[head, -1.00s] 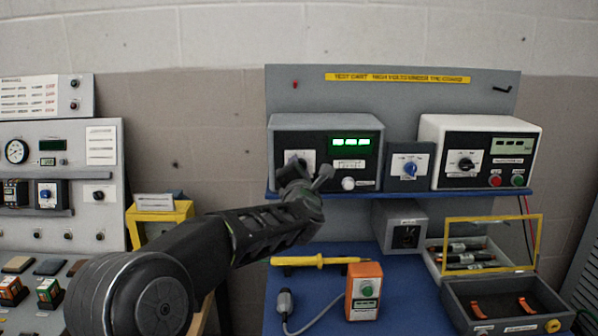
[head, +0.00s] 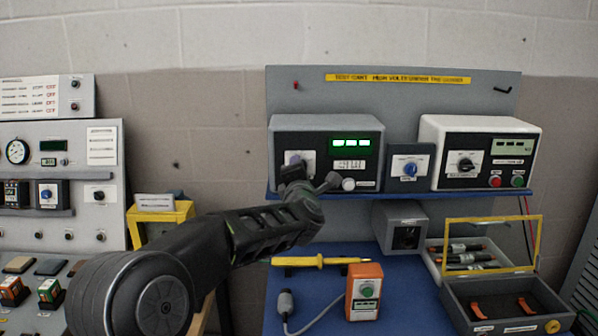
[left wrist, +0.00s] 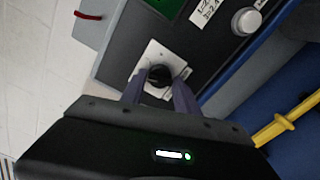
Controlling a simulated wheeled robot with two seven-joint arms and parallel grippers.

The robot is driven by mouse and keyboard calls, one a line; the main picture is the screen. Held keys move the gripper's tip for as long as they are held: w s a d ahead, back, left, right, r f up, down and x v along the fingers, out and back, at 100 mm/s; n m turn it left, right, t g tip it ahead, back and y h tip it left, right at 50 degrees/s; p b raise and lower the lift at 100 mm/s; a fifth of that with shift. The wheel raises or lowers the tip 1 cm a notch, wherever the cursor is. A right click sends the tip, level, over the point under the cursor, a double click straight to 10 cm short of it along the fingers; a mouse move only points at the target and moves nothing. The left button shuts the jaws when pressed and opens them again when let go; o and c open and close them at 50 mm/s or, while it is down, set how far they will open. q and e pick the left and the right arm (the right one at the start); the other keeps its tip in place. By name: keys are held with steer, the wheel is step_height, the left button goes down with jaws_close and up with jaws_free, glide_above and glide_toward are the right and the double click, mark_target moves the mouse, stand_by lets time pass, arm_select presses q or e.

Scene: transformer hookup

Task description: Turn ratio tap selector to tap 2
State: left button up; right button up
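The ratio tester with a lit green display (head: 372,125) stands on the left of the cart's shelf. Its black selector knob (left wrist: 158,76) sits on a white plate (left wrist: 150,58) and shows in the left wrist view. My left gripper (head: 294,166) is up against the tester's face and hides most of the knob in the head view. In the left wrist view its two fingers (left wrist: 159,88) stand apart, one on each side of the knob. I cannot tell whether they press on it. The dial marks are too small to read. My right gripper is out of view.
A small box with a blue knob (head: 409,169) and a white-cased meter (head: 430,135) stand to the right. Below are a yellow probe (head: 320,261), an orange box (head: 365,285) and a grey open case (head: 455,300). The blue bench top (head: 405,310) is partly clear.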

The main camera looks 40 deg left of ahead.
arm_select(q)
steer(key=o, duration=0.3)
steer(key=b+v, duration=0.1)
steer(key=v, duration=0.6)
steer(key=shift+s+d+b, duration=0.3)
stand_by(0.4)
